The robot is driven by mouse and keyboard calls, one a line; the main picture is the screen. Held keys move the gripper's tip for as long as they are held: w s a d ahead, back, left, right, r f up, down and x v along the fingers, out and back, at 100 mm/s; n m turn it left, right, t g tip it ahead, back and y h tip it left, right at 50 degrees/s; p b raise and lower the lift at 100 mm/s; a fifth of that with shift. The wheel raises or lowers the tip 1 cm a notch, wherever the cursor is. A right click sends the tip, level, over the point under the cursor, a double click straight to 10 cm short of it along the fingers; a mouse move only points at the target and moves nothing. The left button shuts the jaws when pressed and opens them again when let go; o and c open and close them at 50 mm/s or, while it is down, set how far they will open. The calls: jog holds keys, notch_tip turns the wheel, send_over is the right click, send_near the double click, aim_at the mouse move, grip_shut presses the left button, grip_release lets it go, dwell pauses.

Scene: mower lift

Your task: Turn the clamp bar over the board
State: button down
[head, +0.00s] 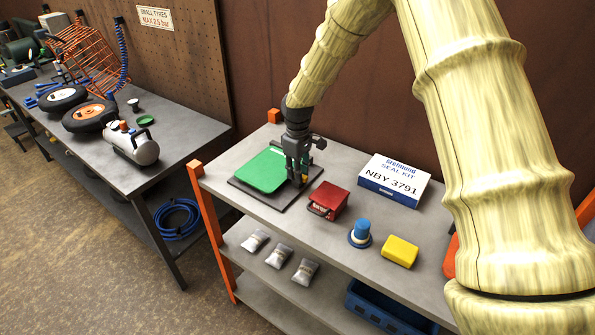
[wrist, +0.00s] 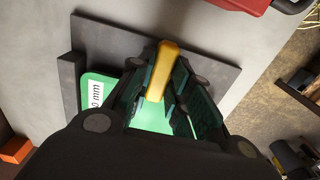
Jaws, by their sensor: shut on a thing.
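The green board (head: 262,169) lies on a dark base plate (head: 241,191) on the bench. In the wrist view the board (wrist: 150,123) carries a white label ending in "mm" and is partly hidden by my gripper. The yellow clamp bar (wrist: 166,54) sits between my fingers, its upper end showing past the fingertips over the dark plate. My gripper (head: 298,178) points down at the board's right edge in the head view. In the wrist view my gripper (wrist: 166,88) is shut on the bar. How far the bar reaches over the board is hard to tell.
A red box-like item (head: 328,199) stands close right of the plate. Beyond it are a white seal kit box (head: 394,180), a blue round part (head: 361,233) and a yellow block (head: 400,251). Orange posts (head: 208,215) mark the bench corners. Bare bench lies left of the plate.

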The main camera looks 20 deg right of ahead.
jog(key=c, duration=1.3)
grip_release()
notch_tip(320, 180, up, 12)
jog(key=shift+r, duration=0.1)
